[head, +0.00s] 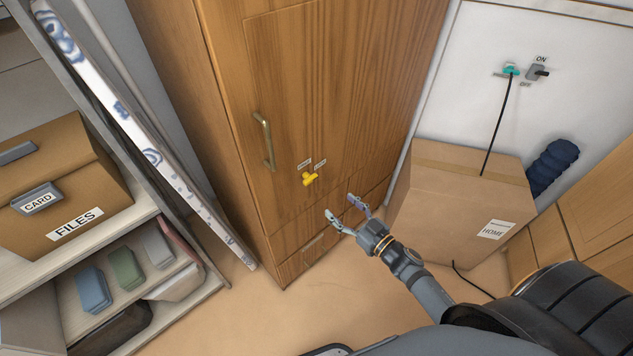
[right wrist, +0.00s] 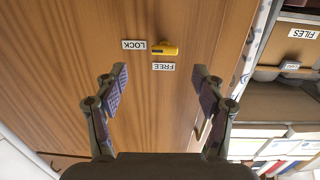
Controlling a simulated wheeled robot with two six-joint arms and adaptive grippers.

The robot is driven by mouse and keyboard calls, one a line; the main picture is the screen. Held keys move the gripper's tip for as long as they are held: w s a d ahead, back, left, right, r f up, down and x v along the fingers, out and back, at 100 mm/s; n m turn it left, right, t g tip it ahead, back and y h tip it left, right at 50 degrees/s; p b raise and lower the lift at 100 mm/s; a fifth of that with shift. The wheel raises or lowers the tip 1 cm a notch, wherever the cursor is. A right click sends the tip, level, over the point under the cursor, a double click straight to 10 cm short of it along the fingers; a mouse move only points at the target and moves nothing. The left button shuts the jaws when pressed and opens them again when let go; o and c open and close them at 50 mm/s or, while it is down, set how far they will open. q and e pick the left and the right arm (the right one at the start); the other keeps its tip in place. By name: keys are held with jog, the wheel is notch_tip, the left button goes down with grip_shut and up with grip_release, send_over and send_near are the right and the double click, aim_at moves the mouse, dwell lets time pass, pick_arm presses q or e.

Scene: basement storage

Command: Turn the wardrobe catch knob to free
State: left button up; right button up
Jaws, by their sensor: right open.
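The wardrobe (head: 330,80) is tall, brown and wooden, with a yellow catch knob (head: 310,179) low on its door. In the right wrist view the knob (right wrist: 166,50) lies crosswise, in line with the LOCK label (right wrist: 134,45). The FREE label (right wrist: 164,67) is at a right angle to that, and this view is upside down. My right gripper (head: 341,206) is open and empty, its fingers spread below and right of the knob, apart from it. In the right wrist view the knob is beyond and between the fingertips (right wrist: 160,78). My left gripper is out of view.
A brass handle (head: 265,141) is on the door above the knob. A cardboard box (head: 460,200) stands right of the wardrobe. Shelves with a files box (head: 75,190) are at left, and a patterned board (head: 150,150) leans beside them. Open floor (head: 240,315) lies in front.

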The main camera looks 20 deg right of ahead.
aim_at(312, 181)
jog(key=x, duration=0.3)
jog(key=r+p+x, duration=0.1)
jog(key=x, duration=0.6)
jog(key=shift+w+a+r+p, duration=0.25)
jog(key=shift+a+r+p, duration=0.15)
jog(key=shift+a, duration=0.15)
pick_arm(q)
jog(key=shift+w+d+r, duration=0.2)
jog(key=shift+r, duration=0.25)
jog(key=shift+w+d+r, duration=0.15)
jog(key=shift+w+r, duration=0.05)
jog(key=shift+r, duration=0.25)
pick_arm(e)
jog(key=c, duration=1.2)
jog(key=shift+o, duration=0.2)
